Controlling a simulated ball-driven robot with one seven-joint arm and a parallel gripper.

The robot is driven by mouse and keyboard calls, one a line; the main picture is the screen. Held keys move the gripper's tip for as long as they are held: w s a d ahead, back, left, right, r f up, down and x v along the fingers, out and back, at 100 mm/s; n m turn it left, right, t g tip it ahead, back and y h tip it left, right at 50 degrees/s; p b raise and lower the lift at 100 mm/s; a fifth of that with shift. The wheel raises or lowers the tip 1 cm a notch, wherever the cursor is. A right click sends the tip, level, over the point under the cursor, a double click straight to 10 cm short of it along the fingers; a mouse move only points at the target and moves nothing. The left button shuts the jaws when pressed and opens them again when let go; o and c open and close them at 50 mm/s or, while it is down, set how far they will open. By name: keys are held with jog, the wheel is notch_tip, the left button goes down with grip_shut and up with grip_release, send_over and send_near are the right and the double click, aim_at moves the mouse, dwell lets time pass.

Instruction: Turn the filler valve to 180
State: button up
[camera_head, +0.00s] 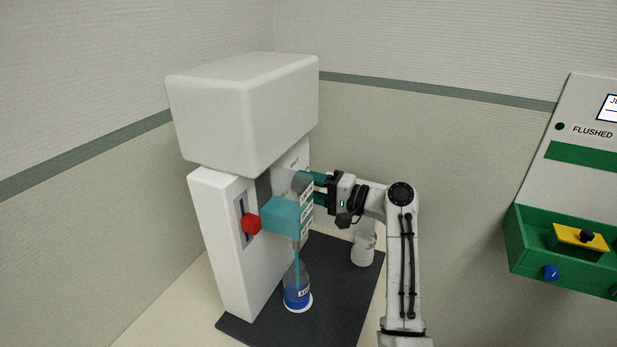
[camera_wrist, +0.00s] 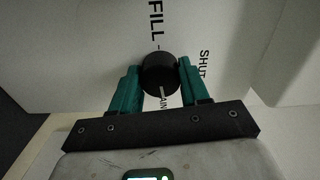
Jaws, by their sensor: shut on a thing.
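The filler (camera_head: 228,240) is a white machine with a large block on top. In the wrist view its valve is a round black knob (camera_wrist: 160,73) on a pale panel. FILL is printed above the knob and SHUT to its right; a partly hidden label ending in AIN is below. A white mark on the knob points down in the picture, towards AIN. My gripper (camera_wrist: 160,76) has its teal fingers shut on the knob, one on each side. In the head view my gripper (camera_head: 315,187) reaches the filler's right side, and the knob cannot be made out there.
A teal block (camera_head: 282,215) and a red tab (camera_head: 251,223) project from the filler's front. A bottle with blue liquid (camera_head: 297,292) stands below on a dark mat (camera_head: 340,300). A green and grey panel (camera_head: 545,190) is at right.

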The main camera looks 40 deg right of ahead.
jog(key=shift+m+p, duration=0.45)
jog(key=shift+m, duration=0.15)
jog(key=shift+d, duration=0.1)
jog(key=o, duration=1.1)
jog(key=shift+c, duration=0.2)
jog(key=b+v, duration=0.2)
jog(key=v, duration=0.8)
jog(key=shift+s+b, duration=0.35)
jog(key=shift+s, duration=0.05)
jog(key=shift+d, duration=0.1)
